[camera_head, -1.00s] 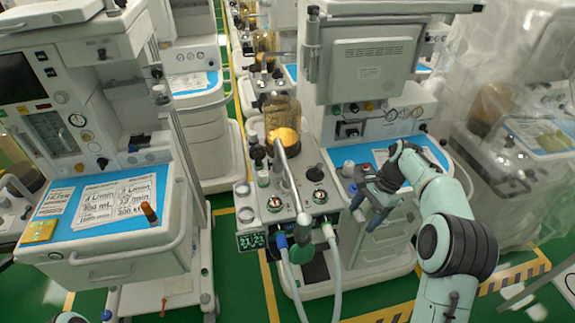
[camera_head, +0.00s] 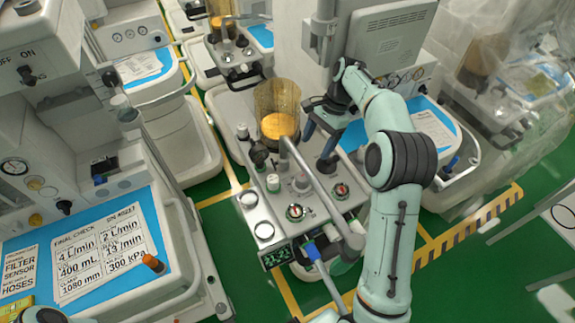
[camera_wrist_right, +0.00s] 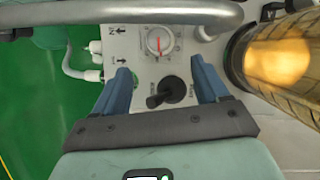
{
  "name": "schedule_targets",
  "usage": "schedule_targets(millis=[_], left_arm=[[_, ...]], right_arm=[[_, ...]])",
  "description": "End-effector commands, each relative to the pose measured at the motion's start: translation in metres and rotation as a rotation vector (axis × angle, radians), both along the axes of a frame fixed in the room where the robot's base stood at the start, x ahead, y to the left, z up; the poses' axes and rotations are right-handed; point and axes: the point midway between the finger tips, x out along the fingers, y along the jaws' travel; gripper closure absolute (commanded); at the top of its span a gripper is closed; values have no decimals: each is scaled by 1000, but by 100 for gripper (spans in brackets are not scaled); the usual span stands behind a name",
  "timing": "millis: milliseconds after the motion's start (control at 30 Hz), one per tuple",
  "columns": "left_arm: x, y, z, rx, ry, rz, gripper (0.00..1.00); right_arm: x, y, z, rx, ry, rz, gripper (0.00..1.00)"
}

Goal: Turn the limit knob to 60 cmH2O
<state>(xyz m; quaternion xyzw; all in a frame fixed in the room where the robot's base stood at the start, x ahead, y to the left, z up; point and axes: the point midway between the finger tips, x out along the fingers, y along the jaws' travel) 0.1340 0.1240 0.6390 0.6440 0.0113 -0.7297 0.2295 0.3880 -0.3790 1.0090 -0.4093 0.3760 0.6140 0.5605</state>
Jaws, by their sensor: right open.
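My right gripper (camera_head: 318,142) is over the top panel (camera_head: 250,203) of the middle machine. Its blue fingers are open and point down at the panel. In the right wrist view my right gripper (camera_wrist_right: 168,88) has a black lever-like knob (camera_wrist_right: 170,92) between its fingers, with small lettering on either side. It does not look gripped. A round dial with a red needle (camera_wrist_right: 158,40) sits beyond it. I cannot read which control is the limit knob or its setting. My left gripper is out of view.
A curved metal bar (camera_head: 318,188) crosses above the panel. Two red-needled dials (camera_head: 294,212) and pale knobs sit at the front. A cart with a final-check card (camera_head: 97,250) is at left.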

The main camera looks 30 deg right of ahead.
Motion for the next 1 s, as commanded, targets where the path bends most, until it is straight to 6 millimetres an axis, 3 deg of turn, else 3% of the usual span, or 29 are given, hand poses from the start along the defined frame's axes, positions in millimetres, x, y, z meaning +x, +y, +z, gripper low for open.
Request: schedule_targets(millis=[167,700,1000], left_arm=[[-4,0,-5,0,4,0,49],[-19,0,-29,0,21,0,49],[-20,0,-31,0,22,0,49]], right_arm=[[-1,4,-11,1,3,1,26],[-5,43,-106,2,3,1,26],[-5,51,-124,0,-1,0,26]])
